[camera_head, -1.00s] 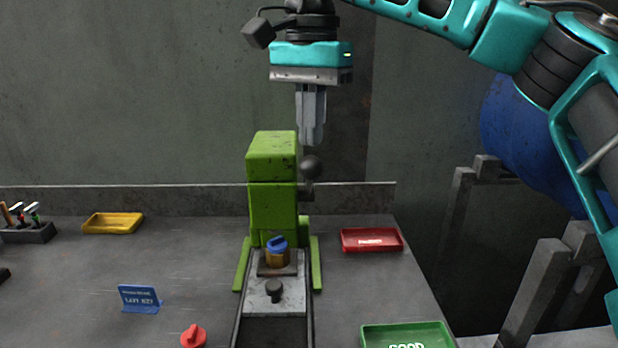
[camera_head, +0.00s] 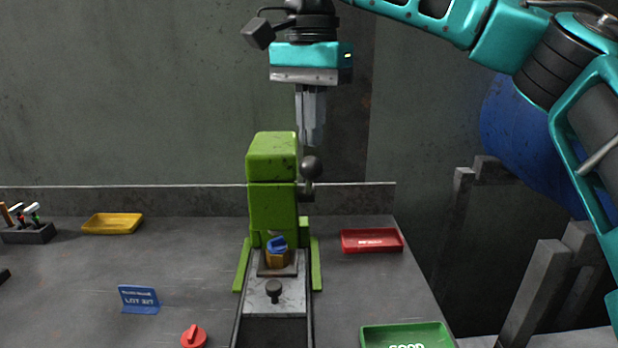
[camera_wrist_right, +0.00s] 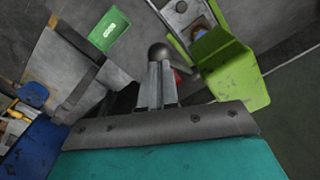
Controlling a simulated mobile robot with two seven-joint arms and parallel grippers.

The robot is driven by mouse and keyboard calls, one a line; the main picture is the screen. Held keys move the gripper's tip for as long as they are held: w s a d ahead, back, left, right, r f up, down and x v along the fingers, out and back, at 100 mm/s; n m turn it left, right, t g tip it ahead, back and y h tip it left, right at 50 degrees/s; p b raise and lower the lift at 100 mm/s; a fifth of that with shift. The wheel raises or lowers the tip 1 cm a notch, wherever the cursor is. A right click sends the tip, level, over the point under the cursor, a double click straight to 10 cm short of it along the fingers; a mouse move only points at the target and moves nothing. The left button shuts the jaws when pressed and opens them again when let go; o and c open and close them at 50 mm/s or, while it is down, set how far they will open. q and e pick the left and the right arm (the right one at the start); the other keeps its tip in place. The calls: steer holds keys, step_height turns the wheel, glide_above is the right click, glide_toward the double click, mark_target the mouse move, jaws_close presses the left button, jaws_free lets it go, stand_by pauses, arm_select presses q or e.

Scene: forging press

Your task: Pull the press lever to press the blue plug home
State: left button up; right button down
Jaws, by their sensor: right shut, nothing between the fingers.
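The green press (camera_head: 273,190) stands upright on the bench, with its dark lever knob (camera_head: 312,167) at its right side. The blue plug (camera_head: 277,243) sits on a brass-coloured body (camera_head: 277,259) on the slide plate under the press head. My right gripper (camera_head: 311,142) points down just above the lever knob, its fingers shut and empty. In the right wrist view the knob (camera_wrist_right: 159,52) shows right at the fingertips (camera_wrist_right: 157,68); I cannot tell whether they touch it. The press body (camera_wrist_right: 228,65) is beside them. My left gripper is not in view.
A red tray (camera_head: 372,240) and a green tray (camera_head: 406,337) lie right of the press. A yellow tray (camera_head: 112,223), a blue sign (camera_head: 139,299) and a red knob (camera_head: 193,336) are left. The wall (camera_head: 150,100) stands behind.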

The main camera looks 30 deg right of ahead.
mark_target(311, 161)
steer(key=shift+f, duration=0.15)
stand_by(0.4)
steer(key=shift+f+b, duration=0.45)
steer(key=shift+f, duration=0.45)
steer(key=shift+s+a+f+b, duration=0.25)
steer(key=shift+s+f+b, duration=0.2)
steer(key=shift+f+b, duration=0.2)
steer(key=shift+f, duration=0.1)
steer(key=shift+s+a+f+b, duration=0.2)
steer(key=shift+s+f+b, duration=0.25)
steer(key=shift+f+b, duration=0.25)
steer(key=shift+f, duration=0.1)
steer(key=shift+s+a+f+b, duration=0.1)
steer(key=shift+s+f+b, duration=0.1)
steer(key=shift+f+b, duration=0.25)
steer(key=shift+s+a+f+b, duration=0.15)
steer(key=shift+f+b, duration=0.1)
steer(key=shift+f, duration=0.35)
